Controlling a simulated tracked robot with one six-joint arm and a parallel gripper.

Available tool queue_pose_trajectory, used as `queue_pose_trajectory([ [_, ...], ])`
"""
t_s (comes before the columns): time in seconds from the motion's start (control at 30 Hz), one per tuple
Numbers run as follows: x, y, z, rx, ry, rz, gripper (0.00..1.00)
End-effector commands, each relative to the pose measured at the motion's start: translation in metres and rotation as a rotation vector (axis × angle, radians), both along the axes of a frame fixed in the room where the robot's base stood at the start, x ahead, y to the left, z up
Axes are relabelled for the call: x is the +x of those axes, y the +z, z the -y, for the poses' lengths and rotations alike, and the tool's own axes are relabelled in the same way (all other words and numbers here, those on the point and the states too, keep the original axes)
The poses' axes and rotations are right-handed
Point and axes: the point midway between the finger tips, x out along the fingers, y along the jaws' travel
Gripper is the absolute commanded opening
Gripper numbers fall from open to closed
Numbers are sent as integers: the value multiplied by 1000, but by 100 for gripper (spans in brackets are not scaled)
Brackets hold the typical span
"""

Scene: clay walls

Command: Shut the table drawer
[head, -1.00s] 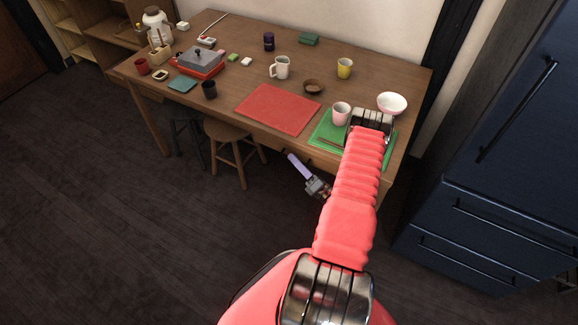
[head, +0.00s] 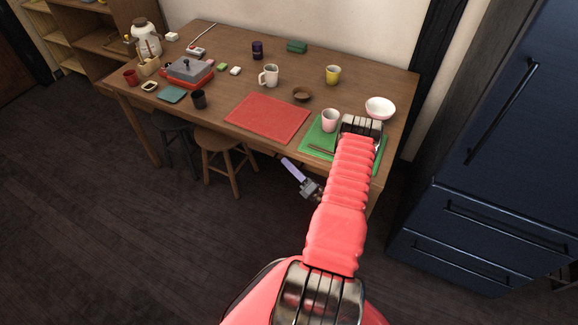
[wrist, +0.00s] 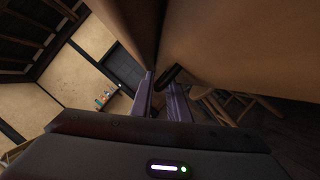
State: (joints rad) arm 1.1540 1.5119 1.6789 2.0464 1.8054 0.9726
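The wooden table (head: 210,115) stands ahead, with its long front edge towards me. I cannot make out the drawer in the head view; the tabletop and my arm cover that part of the front. My gripper (head: 290,165) is low beside the front edge, with a purple finger pointing up and left towards the table. In the wrist view my gripper (wrist: 161,86) shows two purple fingers apart, with a gap between them. A dark bar, likely the drawer handle (wrist: 169,76), is close to the fingertips, beside a brown wooden panel. I cannot tell whether they touch.
Two stools, one brown (head: 222,150) and one dark (head: 175,128), stand under the table left of my gripper. A blue cabinet (head: 490,150) is at the right. Mugs, a bowl (head: 380,107) and mats are on the tabletop. The floor at the left is clear.

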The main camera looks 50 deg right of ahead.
Motion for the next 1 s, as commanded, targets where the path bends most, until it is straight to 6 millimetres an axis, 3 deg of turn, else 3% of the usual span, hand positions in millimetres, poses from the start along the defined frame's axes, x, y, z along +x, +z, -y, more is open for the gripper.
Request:
queue_pose_trajectory([
  [1.0,-125,-28,-8,4,-7,-2,15],
])
